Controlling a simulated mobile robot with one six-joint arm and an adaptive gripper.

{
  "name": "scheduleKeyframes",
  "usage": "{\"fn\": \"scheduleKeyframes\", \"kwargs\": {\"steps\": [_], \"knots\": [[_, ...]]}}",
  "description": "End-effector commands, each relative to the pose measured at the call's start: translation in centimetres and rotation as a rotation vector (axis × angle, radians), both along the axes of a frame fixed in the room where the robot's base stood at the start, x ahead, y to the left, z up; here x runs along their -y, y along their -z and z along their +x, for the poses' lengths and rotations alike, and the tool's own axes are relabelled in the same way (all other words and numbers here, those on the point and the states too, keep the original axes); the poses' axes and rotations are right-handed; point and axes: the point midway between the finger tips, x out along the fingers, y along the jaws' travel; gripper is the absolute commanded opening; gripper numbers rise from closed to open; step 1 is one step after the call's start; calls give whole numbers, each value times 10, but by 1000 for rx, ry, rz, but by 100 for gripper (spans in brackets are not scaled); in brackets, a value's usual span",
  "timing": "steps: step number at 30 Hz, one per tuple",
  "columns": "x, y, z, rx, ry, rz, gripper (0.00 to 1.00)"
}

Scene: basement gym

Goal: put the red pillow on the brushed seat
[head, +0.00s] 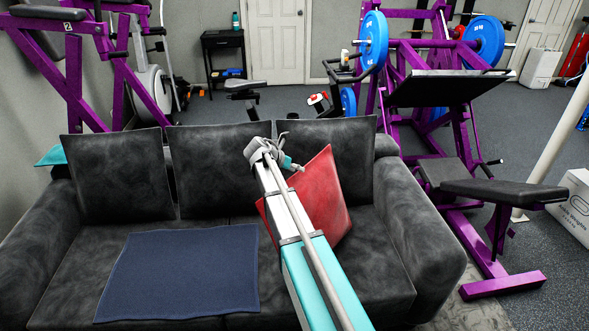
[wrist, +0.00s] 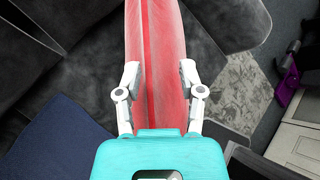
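The red pillow (head: 322,199) leans tilted at the right end of the dark grey sofa with a brushed, mottled surface (head: 199,235), in front of the right back cushion. My arm covers part of it in the head view. In the wrist view the red pillow (wrist: 160,38) runs lengthwise between the fingers of my gripper (wrist: 159,72). The fingers are spread apart, one on each side of its edge; firm contact is not clear. In the head view my gripper (head: 284,161) is at the upper left edge of the pillow.
A navy cloth (head: 180,272) lies flat on the sofa's seat, left of my arm. Dark back cushions (head: 118,175) line the sofa. Purple gym machines (head: 484,240) stand to the right and behind. A white box (head: 575,205) is at the far right.

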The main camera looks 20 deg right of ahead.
Motion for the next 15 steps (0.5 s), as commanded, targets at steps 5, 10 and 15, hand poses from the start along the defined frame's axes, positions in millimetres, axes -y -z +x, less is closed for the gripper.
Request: {"fn": "scheduleKeyframes", "kwargs": {"steps": [5, 10, 15], "knots": [[-17, -19, -3, -1, -2, -1, 50], [-33, -33, -5, 0, -2, 0, 50], [-49, -47, -7, -1, -2, 0, 50]]}}
